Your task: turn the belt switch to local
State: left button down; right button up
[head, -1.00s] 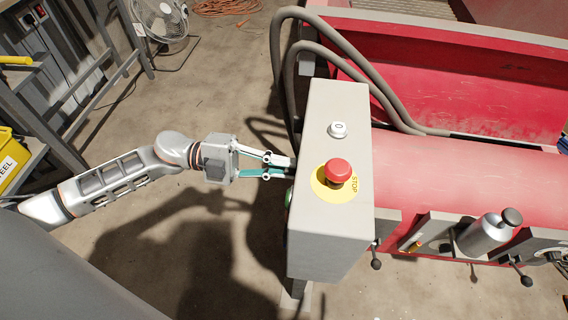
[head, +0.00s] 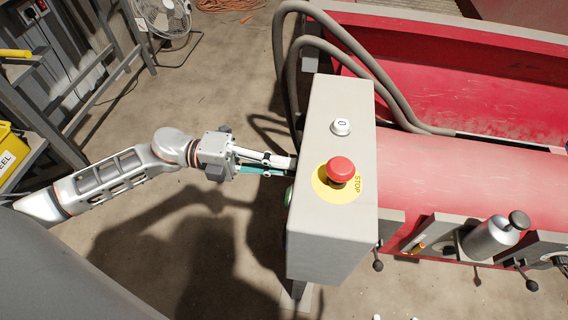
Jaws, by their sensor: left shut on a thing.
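The grey control box (head: 330,235) stands beside the red belt machine. Its top carries a red stop button (head: 341,170) on a yellow disc and a white button (head: 341,127) marked 0. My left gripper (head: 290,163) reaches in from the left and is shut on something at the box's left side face. The belt switch itself is hidden by the fingers and the box edge, so its position cannot be read. A green part (head: 289,197) shows on the same side face, just below the fingers. My right gripper is not in view.
Thick grey hoses (head: 284,70) arch behind the box to the red machine (head: 470,180). A silver cylinder (head: 490,238) and levers line the machine's near edge. A fan (head: 163,16) and a yellow bin (head: 10,150) stand at left. The floor between is clear.

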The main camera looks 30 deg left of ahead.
pick_arm(q)
jog(key=c, duration=2.1)
grip_release()
jog(key=shift+c, duration=0.2)
jog(key=shift+a, duration=0.1)
jog(key=v, duration=1.2)
